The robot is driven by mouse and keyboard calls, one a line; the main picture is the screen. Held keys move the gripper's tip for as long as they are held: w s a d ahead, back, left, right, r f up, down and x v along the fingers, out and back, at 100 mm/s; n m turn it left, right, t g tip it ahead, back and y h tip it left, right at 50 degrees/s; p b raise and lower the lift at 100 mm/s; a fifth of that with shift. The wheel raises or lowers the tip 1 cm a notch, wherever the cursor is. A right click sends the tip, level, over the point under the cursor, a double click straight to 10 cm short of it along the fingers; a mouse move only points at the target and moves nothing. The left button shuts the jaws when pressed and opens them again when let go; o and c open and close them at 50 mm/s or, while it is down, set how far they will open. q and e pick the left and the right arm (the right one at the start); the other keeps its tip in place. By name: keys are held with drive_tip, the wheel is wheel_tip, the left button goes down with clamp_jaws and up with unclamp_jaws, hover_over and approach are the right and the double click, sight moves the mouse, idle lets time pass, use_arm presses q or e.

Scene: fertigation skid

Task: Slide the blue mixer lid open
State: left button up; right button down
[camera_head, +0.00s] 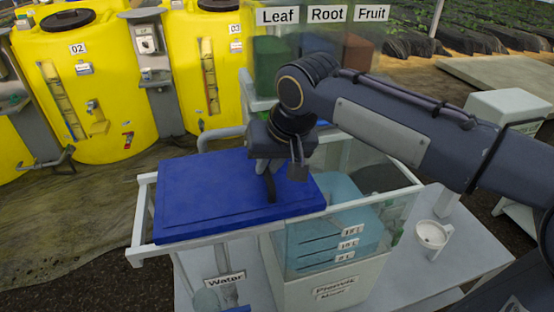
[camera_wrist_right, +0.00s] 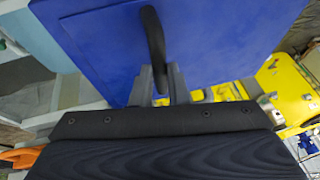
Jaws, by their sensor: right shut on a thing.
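The blue mixer lid (camera_head: 225,192) is a flat slab on a pale rail frame. In the head view it lies over the left part of the frame, and part of the clear mixer tank (camera_head: 310,245) to its right is uncovered. A dark curved handle (camera_head: 270,185) stands on the lid near its right end. My right gripper (camera_head: 268,165) is above the lid and shut on this handle. In the right wrist view the blue lid (camera_wrist_right: 90,45) fills the top, with the handle (camera_wrist_right: 153,40) between the two grey fingers (camera_wrist_right: 160,85). My left gripper is not in view.
Yellow tanks (camera_head: 90,100) stand at the back left. Bins labelled Leaf, Root and Fruit (camera_head: 325,55) are behind the mixer. A white cup (camera_head: 432,235) stands on the grey table (camera_head: 460,255) at right. A Water container (camera_head: 225,281) is below the lid.

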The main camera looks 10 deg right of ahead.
drive_tip(key=shift+a, duration=0.15)
drive_tip(key=c, duration=1.4)
unclamp_jaws()
drive_tip(key=v, duration=0.8)
drive_tip(key=shift+f, duration=0.1)
drive_tip(key=s+d+f+y, duration=0.1)
drive_tip(key=s+d+f, duration=0.8)
drive_tip(key=f, duration=0.1)
drive_tip(key=s+f+m+t, duration=0.1)
drive_tip(key=s+f, duration=0.7)
drive_tip(key=f, duration=0.3)
drive_tip(key=shift+s+d+f+m+y, duration=0.2)
drive_tip(key=shift+s+m+y, duration=0.1)
drive_tip(key=shift+s, duration=0.1)
